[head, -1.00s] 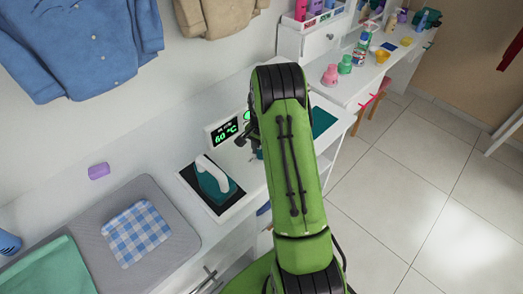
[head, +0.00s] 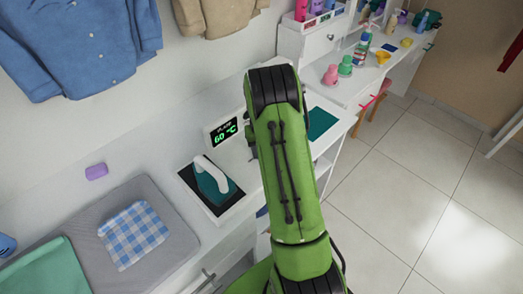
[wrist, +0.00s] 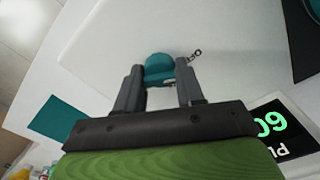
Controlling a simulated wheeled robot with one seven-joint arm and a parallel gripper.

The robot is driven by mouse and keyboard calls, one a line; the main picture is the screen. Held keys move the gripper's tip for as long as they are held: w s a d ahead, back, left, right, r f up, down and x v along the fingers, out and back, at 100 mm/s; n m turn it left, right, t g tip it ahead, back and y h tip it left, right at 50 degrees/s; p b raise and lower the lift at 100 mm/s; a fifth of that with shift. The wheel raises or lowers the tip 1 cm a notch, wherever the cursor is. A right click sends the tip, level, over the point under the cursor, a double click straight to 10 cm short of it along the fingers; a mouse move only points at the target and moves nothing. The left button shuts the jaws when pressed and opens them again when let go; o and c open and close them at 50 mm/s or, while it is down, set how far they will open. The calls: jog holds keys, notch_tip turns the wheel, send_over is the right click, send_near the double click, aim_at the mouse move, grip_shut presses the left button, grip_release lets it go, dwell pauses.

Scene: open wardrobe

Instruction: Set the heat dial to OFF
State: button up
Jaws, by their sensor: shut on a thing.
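A black display (head: 224,133) with green "60 °C" stands on the white counter left of my arm. It also shows, upside down and partly cut off, in the wrist view (wrist: 283,130). In the head view, my green arm hides the gripper and the held piece.
A teal-and-white iron (head: 211,182) rests on a black plate in front of the display. A grey pad with a checked cloth (head: 134,236) lies left. A teal panel (head: 321,122) is right of my arm. Bottles and cups stand on the shelf behind, right.

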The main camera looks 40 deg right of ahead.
jog(key=shift+n, duration=0.6)
jog(key=o, duration=1)
jog(key=shift+o, duration=0.2)
notch_tip(320, 180, up, 16)
jog(key=p, duration=0.2)
jog(key=shift+f, duration=0.1)
